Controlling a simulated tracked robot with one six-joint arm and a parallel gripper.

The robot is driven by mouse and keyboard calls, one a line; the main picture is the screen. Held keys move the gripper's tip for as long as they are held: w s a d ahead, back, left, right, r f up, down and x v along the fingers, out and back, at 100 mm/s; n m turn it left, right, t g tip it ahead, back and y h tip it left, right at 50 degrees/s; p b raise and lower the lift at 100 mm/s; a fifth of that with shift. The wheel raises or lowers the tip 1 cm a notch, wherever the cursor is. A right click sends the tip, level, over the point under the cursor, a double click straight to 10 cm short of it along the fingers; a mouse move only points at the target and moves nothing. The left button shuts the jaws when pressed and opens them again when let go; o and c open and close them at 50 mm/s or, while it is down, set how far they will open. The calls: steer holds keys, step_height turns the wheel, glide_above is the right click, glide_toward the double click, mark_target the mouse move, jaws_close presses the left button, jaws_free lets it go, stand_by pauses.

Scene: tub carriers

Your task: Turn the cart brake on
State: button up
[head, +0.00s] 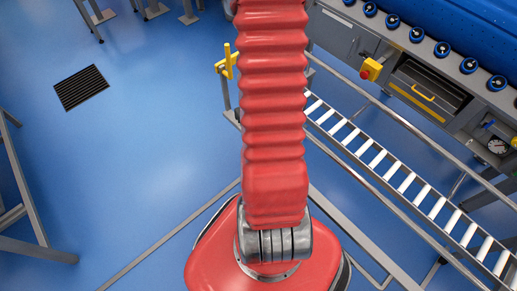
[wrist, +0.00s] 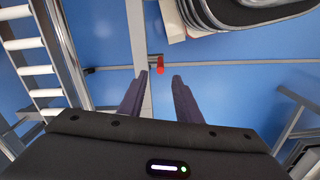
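In the wrist view my gripper (wrist: 160,75) is open, with its two dark fingers apart and nothing between them. A small red piece (wrist: 160,66) sits on a grey bar beyond the fingertips, in line with the gap. It may be the brake control, but I cannot tell for sure, nor which way it is set. In the head view a yellow handle (head: 227,62) stands on a grey post left of my red arm; I cannot tell whether it belongs to the brake. My gripper is out of the head view.
A roller track (head: 390,170) with grey rails runs along the right; it also shows in the wrist view (wrist: 30,70). Behind it stands a blue-topped machine (head: 440,30) with a red button (head: 366,73) and a gauge (head: 497,146). Grey frames stand at left. Blue floor with a drain grate (head: 81,87) is open.

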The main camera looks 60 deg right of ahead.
steer(key=shift+f, duration=0.1)
steer(key=shift+f, duration=6.8)
jaws_close()
steer(key=shift+d, duration=0.5)
steer(key=shift+w+a, duration=0.1)
steer(key=shift+a, duration=0.2)
